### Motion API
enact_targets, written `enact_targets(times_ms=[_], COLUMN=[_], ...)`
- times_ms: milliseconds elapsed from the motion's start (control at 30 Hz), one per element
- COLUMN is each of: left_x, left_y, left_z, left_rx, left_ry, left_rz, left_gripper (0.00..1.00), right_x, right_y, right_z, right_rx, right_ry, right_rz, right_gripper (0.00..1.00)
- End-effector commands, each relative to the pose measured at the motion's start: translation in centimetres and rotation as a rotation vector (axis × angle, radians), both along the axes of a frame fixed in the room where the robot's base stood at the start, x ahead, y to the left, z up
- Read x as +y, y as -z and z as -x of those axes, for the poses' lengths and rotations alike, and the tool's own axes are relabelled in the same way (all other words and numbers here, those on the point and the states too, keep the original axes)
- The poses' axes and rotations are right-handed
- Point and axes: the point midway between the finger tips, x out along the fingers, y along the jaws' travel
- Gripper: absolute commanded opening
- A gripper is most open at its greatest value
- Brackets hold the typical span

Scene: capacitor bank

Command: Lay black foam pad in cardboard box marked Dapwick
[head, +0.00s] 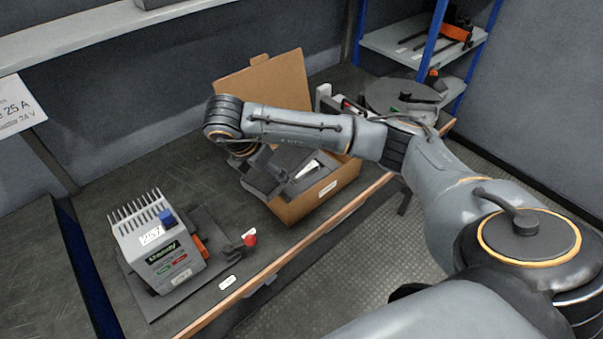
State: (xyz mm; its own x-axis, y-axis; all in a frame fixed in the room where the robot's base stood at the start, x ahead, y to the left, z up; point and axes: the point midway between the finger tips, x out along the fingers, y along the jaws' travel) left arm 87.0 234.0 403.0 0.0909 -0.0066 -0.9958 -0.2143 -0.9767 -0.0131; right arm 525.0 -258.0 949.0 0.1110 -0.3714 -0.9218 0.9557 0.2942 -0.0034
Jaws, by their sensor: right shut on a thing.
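An open cardboard box (302,207) stands on the bench near its front edge, its back flap raised. A small white label is on its front; I cannot read the name. My right gripper (262,172) hangs from the wrist at the box's left side, shut on a dark piece that looks like the black foam pad (266,184). The pad is tilted at the box's left rim; the arm and gripper hide part of it. Dark grey lining and a pale item (307,170) show inside the box. My left gripper is not in view.
A grey finned power unit (162,247) stands on a dark mat (150,305) at the left, with a red knob (250,240) beside it. A round dark container (402,97) stands behind the box at right. The bench (110,200) is bare at back left.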

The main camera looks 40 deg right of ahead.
Motion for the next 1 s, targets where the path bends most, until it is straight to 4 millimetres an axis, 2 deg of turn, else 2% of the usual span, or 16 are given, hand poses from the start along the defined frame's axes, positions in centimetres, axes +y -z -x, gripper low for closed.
enact_targets(times_ms=[100,267,600,633,667,800,1000], left_x=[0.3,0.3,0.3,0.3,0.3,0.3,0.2], left_y=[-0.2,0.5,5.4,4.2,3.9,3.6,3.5], left_z=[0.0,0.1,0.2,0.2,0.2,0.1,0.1], left_rx=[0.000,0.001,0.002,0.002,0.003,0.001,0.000], left_ry=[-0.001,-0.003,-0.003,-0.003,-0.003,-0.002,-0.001], left_rz=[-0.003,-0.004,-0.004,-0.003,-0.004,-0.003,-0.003], left_gripper=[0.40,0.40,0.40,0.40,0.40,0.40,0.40], right_x=[-0.3,-1.5,-8.0,-8.5,-8.9,-10.4,-11.4], right_y=[-0.2,0.8,5.1,4.9,5.4,7.7,9.2], right_z=[-0.5,-1.4,-6.1,-6.3,-6.6,-7.8,-8.6], right_rx=[-0.001,0.000,0.002,0.005,0.006,0.003,-0.001], right_ry=[0.155,0.227,0.228,0.226,0.226,0.223,0.220], right_rz=[-0.002,-0.004,-0.008,-0.004,-0.003,-0.003,-0.004], right_gripper=[0.56,0.56,0.56,0.56,0.56,0.56,0.56])
